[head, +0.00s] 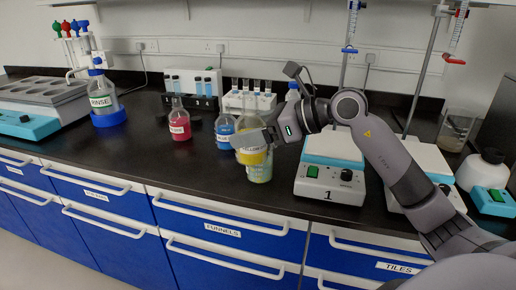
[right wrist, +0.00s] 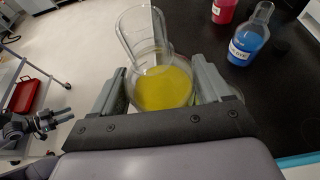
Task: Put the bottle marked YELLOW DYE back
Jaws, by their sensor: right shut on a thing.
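The yellow-dye bottle (head: 258,173) is a clear flask with yellow liquid, in the middle of the head view near the counter's front edge. My right gripper (head: 256,139) is shut around it from the right and hides part of its body and label. In the right wrist view the yellow liquid (right wrist: 163,88) sits between the two fingers (right wrist: 160,95), with the clear neck tilted in the picture. I cannot tell whether its base touches the counter. A dark arm end, apparently my left gripper (right wrist: 38,124), shows small at the left of the right wrist view.
A red bottle (head: 180,125) and a blue bottle (head: 224,130) stand just behind and left. Tube racks (head: 190,100) stand behind them. The left-front counter is clear.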

